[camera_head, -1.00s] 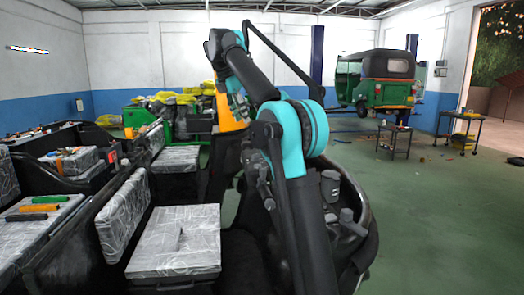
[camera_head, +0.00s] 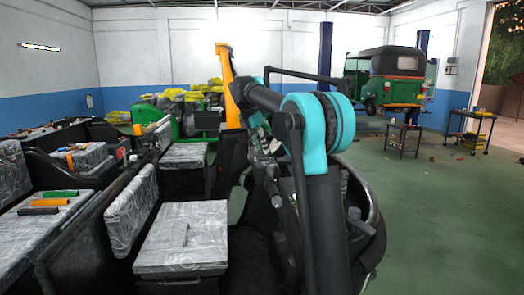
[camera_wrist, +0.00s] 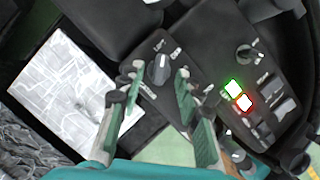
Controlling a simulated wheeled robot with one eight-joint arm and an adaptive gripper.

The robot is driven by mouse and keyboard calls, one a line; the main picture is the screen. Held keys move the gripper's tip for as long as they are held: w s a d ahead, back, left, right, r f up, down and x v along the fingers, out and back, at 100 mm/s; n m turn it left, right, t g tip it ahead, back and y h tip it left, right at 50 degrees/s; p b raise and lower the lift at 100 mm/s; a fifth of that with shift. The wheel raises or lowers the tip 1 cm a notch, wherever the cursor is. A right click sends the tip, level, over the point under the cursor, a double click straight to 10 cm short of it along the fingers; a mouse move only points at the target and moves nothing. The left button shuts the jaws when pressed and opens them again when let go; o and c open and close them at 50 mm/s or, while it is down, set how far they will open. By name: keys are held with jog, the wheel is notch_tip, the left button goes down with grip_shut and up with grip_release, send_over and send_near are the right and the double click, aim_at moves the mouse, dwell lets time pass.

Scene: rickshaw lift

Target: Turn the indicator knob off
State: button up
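My gripper (camera_wrist: 157,76) is open, with one finger to the left and one to the right of this knob. I see a gap on both sides and no clear contact. A second dark knob (camera_wrist: 246,54) sits further right on the panel. I cannot tell which of the two is the indicator knob. In the head view my arm hides much of the panel area.
A patterned seat (camera_head: 184,238) lies left of my arm.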

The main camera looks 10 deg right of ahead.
jog(key=shift+x, duration=0.9)
grip_shut()
